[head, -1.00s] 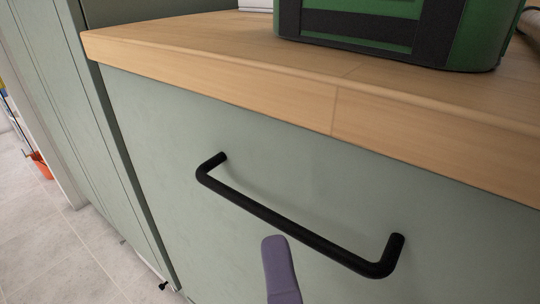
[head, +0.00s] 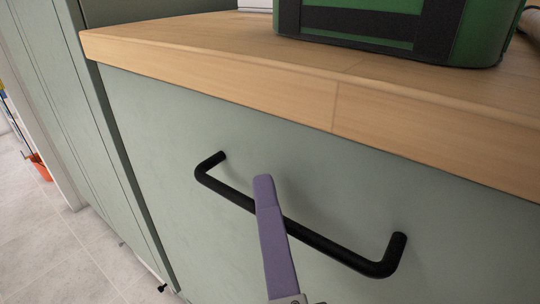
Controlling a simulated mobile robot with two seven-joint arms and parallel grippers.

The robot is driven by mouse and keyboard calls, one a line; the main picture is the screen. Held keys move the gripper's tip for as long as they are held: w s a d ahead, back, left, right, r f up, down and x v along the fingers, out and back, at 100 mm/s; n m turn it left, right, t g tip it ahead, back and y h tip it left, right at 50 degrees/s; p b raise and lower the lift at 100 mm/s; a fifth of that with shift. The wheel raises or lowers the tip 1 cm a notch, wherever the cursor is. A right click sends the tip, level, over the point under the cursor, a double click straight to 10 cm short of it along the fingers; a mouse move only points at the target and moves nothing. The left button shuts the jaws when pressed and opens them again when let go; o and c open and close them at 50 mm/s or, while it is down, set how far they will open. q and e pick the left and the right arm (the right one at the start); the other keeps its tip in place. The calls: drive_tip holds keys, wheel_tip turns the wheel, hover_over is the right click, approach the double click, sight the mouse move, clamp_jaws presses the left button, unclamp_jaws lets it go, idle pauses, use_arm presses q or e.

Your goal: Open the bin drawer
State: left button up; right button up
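The bin drawer (head: 330,172) has a pale green front below a wooden worktop and looks closed. Its black bar handle (head: 335,249) runs at a slant across the front. My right gripper (head: 264,182) comes up from the bottom of the head view. One purple finger shows, crossing in front of the handle bar left of its middle, with its tip above the bar. The other finger is not visible, so the opening cannot be judged. I cannot tell whether the finger touches the bar. My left gripper is not in view.
The wooden worktop (head: 215,62) overhangs the drawer front. A green and black box (head: 480,35) stands on it at the upper right. A tall green cabinet panel (head: 60,110) is at the left. Light tiled floor (head: 70,250) is open at the lower left, with an orange object (head: 40,167) farther back.

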clamp_jaws()
idle(0.7)
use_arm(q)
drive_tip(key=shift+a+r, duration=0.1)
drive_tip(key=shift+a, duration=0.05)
